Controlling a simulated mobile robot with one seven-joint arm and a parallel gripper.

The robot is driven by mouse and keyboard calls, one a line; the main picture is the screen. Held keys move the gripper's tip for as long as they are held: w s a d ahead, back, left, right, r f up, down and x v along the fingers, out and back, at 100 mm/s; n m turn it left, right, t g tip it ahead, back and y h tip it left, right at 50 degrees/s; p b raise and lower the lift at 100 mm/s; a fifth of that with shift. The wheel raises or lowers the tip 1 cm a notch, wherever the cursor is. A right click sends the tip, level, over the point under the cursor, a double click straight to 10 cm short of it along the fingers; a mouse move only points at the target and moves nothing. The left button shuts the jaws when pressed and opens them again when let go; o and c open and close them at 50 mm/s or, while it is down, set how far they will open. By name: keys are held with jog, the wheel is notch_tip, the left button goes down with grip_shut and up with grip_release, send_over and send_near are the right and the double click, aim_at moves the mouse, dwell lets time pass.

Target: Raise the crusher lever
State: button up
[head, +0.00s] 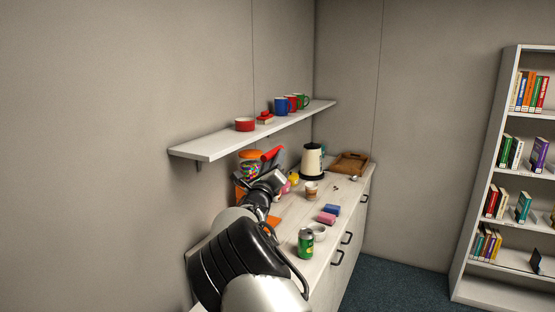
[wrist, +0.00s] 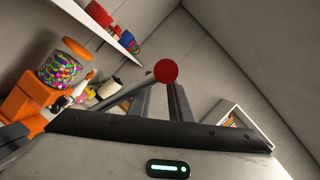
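The crusher lever shows in the wrist view as a slanted grey bar with a round red grip end (wrist: 166,71). In the head view its red grip (head: 271,154) sticks up just beyond my gripper (head: 268,184). In the wrist view my gripper (wrist: 165,92) has two grey fingers with a gap between them. The red grip end lies right at the fingertips, and the bar crosses near the left finger. I cannot tell whether they touch. The crusher body is not clearly visible; my arm covers that part of the counter. A green can (head: 306,243) stands at the counter's front.
A candy dispenser (wrist: 66,64) with an orange base is close on the left. A wall shelf (head: 222,143) with mugs hangs above the counter (head: 290,215). A kettle (head: 312,161), cup (head: 311,191), pink and blue blocks (head: 326,217) and wooden tray (head: 350,163) stand farther along.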

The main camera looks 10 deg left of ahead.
aim_at(271, 151)
jog(key=o, duration=0.4)
jog(key=r, duration=0.1)
jog(key=a+r, duration=0.1)
jog(key=r, duration=0.1)
jog(key=shift+s+a+r+t, duration=0.1)
jog(key=shift+s+a+t, duration=0.1)
jog(key=shift+t, duration=0.1)
jog(key=shift+c, duration=0.2)
jog(key=shift+y, duration=0.4)
jog(key=shift+s+f, duration=0.15)
jog(key=shift+f, duration=0.15)
jog(key=shift+s+a+f+b, duration=0.1)
jog(key=shift+s+f+b, duration=0.15)
jog(key=shift+f, duration=0.35)
jog(key=shift+s+f+b, duration=0.2)
jog(key=shift+f+b, duration=0.05)
jog(key=shift+f, duration=0.35)
jog(key=d+b+v, duration=0.1)
jog(key=b+v, duration=0.1)
jog(key=v, duration=1.3)
jog(key=shift+s+h, duration=0.4)
jog(key=shift+f, duration=0.1)
